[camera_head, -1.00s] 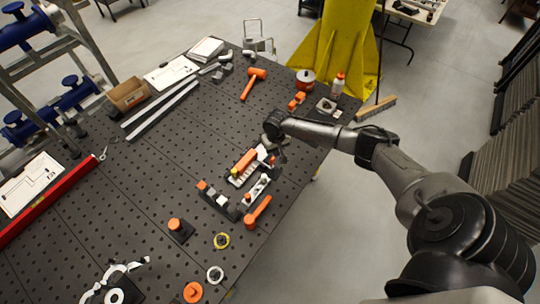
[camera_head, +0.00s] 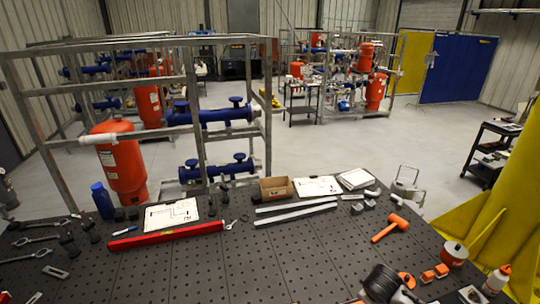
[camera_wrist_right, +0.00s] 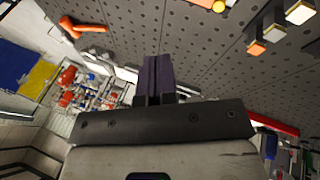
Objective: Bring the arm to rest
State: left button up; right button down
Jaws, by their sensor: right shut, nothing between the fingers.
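My right gripper (camera_wrist_right: 158,78) shows in the right wrist view with its two dark fingers together and nothing between them. It is above the dark perforated table (camera_wrist_right: 190,45), apart from the tools there. In the head view a dark rounded part at the bottom edge, right of centre, looks like my right arm; its fingers cannot be made out there. The perforated table (camera_head: 250,265) fills the lower part of that view. My left gripper is in neither view.
A yellow structure (camera_head: 490,225) stands at right. Orange-tipped pieces (camera_wrist_right: 257,47) show in the wrist view. The table's middle is fairly clear.

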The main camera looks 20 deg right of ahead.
jog(key=s+a+r+n+t+y, duration=0.15)
jog(key=s+a+r, duration=0.25)
jog(key=a, duration=0.4)
jog(key=s+a+r+t, duration=0.3)
jog(key=s+a+r, duration=0.1)
jog(key=a, duration=0.4)
jog(key=s+a+f+m+g, duration=0.1)
jog(key=s+a+f, duration=0.1)
jog(key=s, duration=0.5)
jog(key=s+a+f+m+g+y+p, duration=0.1)
jog(key=s+f, duration=0.3)
jog(key=s, duration=0.4)
jog(key=s+a+f+m+g+y+p, duration=0.1)
jog(key=s+f, duration=0.3)
jog(key=s, duration=0.4)
jog(key=shift+a+g, duration=0.75)
jog(key=shift+a, duration=0.1)
jog(key=c, duration=1.8)
grip_release()
jog(key=shift+s, duration=0.1)
